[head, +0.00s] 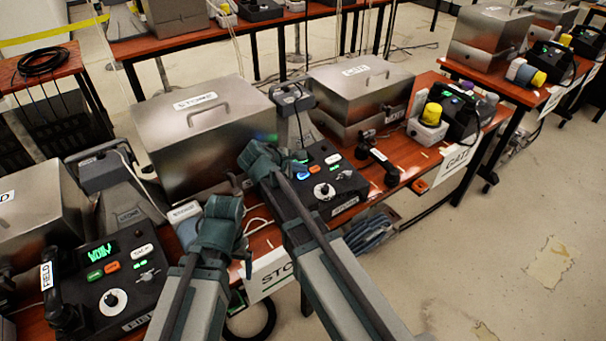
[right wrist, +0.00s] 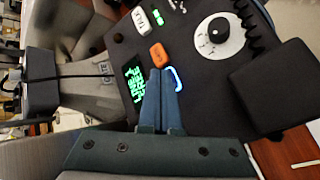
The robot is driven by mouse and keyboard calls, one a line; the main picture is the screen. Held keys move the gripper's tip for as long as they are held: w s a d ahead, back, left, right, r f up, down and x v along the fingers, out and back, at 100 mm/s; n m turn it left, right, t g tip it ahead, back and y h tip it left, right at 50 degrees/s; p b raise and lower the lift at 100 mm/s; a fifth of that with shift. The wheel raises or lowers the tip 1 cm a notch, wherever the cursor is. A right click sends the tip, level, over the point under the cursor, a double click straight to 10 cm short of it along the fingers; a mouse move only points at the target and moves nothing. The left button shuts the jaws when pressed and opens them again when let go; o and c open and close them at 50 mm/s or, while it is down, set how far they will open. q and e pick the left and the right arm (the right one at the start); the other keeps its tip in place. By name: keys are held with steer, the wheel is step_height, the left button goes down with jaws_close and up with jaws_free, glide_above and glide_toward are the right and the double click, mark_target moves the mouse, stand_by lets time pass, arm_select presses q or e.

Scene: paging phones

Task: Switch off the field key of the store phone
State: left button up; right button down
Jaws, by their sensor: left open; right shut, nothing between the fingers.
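The store phone (head: 345,188) is a black desk set on the red table, mid-picture in the head view. Its orange key (right wrist: 157,53), white key (right wrist: 141,20), dial (right wrist: 218,32) and green-lit screen (right wrist: 133,82) show in the right wrist view. A key with a blue-lit edge (right wrist: 177,77) lies beside the orange one; its label is hidden. My right gripper (right wrist: 164,72) is shut and empty, its tips at the blue-lit key; I cannot tell whether they touch. It reaches over the phone's left part in the head view (head: 297,166). My left gripper (head: 226,205) is open, left of the phone.
The field phone (head: 110,285) stands at the lower left, with its handset (head: 50,285). Steel boxes marked STORE (head: 205,130) and GATE (head: 360,85) stand behind. A black handset (head: 383,165) and a yellow lamp (head: 432,114) are to the right. Open floor lies at the right.

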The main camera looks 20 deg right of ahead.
steer(key=shift+f, duration=0.1)
stand_by(0.5)
steer(key=shift+w+f+b, duration=0.1)
steer(key=shift+f+b, duration=0.3)
steer(key=shift+b, duration=0.05)
steer(key=shift+r, duration=0.2)
steer(key=shift+r+p, duration=0.3)
steer(key=shift+p, duration=0.15)
step_height(320, 180, up, 6)
steer(key=s+p, duration=0.1)
steer(key=p, duration=0.5)
steer(key=shift+d, duration=0.15)
